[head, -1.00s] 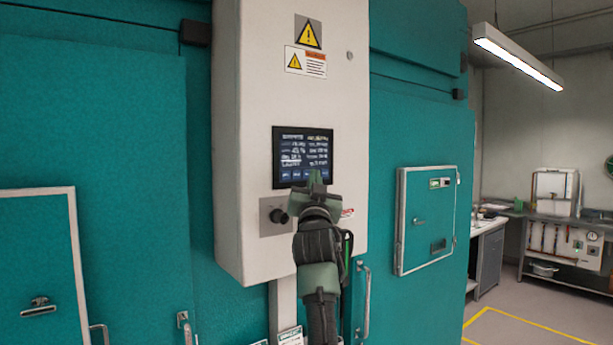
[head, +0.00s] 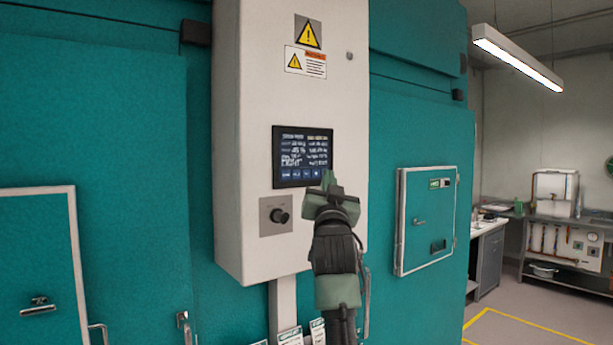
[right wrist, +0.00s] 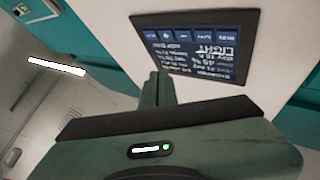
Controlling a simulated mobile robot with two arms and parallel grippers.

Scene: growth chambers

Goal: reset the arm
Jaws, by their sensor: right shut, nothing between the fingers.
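My right gripper (head: 328,180) is shut and empty. In the head view its fingertips are just below the lower right corner of a dark touch screen (head: 303,156) on a white control cabinet (head: 240,130). In the right wrist view the shut fingers (right wrist: 157,88) point toward the same screen (right wrist: 197,42), which appears upside down with lit text. I cannot tell whether the fingertips touch the panel; they look apart from it. A black knob (head: 279,215) on a grey plate sits below the screen, left of the gripper. My left gripper is not in view.
Teal chamber walls stand on both sides. A small framed hatch (head: 427,220) is at right, and a white-framed door (head: 38,262) at left. A lab bench (head: 562,235) stands at the far right beyond open floor with a yellow line (head: 540,325).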

